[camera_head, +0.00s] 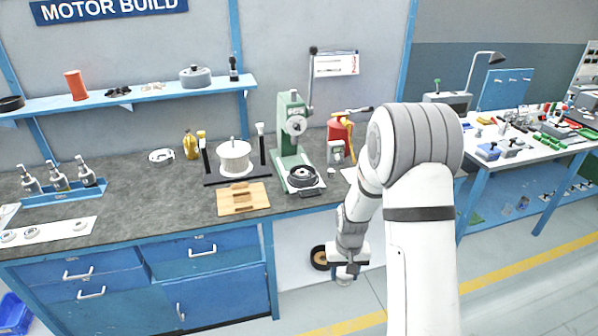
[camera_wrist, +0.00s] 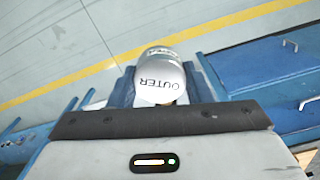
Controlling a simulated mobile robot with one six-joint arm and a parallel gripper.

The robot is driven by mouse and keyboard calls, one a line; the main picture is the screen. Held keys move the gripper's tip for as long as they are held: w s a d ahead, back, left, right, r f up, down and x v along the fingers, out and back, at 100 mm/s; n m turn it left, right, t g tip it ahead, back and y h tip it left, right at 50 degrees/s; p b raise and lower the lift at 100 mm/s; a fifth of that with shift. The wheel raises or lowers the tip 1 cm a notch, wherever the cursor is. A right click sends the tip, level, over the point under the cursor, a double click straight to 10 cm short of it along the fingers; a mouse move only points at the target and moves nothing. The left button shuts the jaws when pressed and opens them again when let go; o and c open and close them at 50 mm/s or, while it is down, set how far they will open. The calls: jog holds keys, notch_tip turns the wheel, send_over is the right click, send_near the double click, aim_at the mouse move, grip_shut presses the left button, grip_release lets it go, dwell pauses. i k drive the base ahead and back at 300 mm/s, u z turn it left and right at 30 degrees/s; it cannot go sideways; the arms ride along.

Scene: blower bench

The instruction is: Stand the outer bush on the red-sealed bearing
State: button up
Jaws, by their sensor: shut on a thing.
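My gripper (camera_head: 346,270) hangs low in front of the bench. In the wrist view, its blue fingers (camera_wrist: 162,84) are shut on the outer bush (camera_wrist: 155,72), a silver-white cylinder with "OUTER" printed on it. In the head view the bush (camera_head: 343,281) is a small pale shape at the jaws. A dark ring-shaped part (camera_head: 302,175) sits on the base of the green arbor press (camera_head: 292,130). I cannot make out a red seal on it. Several pale rings (camera_head: 30,232) lie on a white sheet at the bench's left; their seals are too small to tell.
A wooden board (camera_head: 243,198) and a white pot (camera_head: 235,158) between dark posts stand left of the press. Blue drawers (camera_head: 205,250) front the bench. A round brown-and-black thing (camera_head: 320,258) is under the bench, beside my gripper.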

aim_at(301, 172)
jog(key=i, duration=0.9)
